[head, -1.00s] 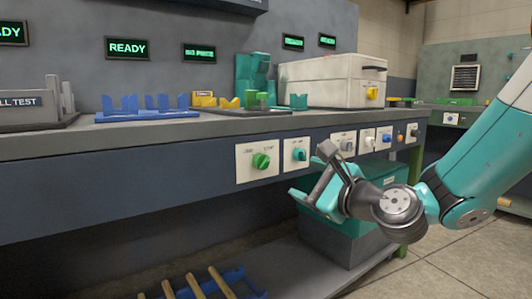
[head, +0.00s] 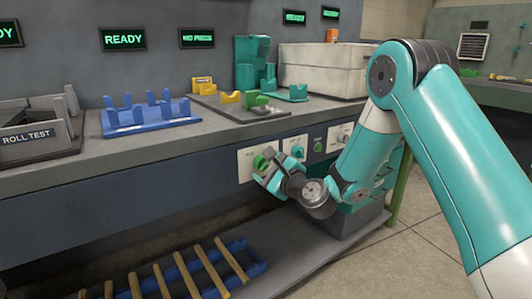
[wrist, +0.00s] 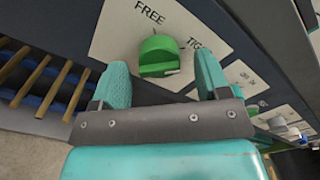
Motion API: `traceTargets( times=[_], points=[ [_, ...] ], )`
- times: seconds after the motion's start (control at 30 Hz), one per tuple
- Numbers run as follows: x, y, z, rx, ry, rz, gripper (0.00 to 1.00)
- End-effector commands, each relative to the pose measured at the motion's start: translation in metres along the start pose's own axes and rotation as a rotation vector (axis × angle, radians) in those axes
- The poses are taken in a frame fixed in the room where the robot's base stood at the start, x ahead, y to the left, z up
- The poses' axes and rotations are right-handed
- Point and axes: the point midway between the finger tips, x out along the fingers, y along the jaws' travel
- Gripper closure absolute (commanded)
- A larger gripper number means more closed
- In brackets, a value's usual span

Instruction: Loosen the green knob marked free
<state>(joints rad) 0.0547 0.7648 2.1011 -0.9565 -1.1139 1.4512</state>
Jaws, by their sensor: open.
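The green knob (wrist: 158,55) sits on a white plate (wrist: 112,33) on the bench's front panel. The plate reads FREE at the left and a partly hidden word starting "TI" at the right. In the wrist view the knob has a pale mark at its lower right. My gripper (wrist: 160,85) is open, with one teal finger on each side of the knob and a gap to it. I cannot tell how far the fingertips reach along the knob. In the head view the knob (head: 260,162) shows just beyond my gripper (head: 272,168).
More controls follow along the panel. Below, a blue rack (head: 262,268) holds several wooden rods. Fixtures, including a blue stand (head: 150,118), stand on the bench top.

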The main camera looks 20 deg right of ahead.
Motion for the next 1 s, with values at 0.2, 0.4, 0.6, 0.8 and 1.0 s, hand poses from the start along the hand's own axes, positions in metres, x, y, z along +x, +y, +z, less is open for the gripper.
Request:
traceTargets(
  times=[0.2,0.4,0.6,0.8,1.0],
  points=[
    [0.0094,-0.0001,0.0006,0.0,0.0,0.0,0.31],
    [0.01,0.0008,-0.0005,0.0,0.0,0.0,0.31],
    [0.0099,0.0006,-0.0003,0.0,0.0,0.0,0.61],
    [0.0098,0.0006,-0.0002,-0.001,0.0,0.0,0.8],
    [0.0098,0.0009,-0.0005,-0.029,0.0,0.0,0.8]
  ],
)
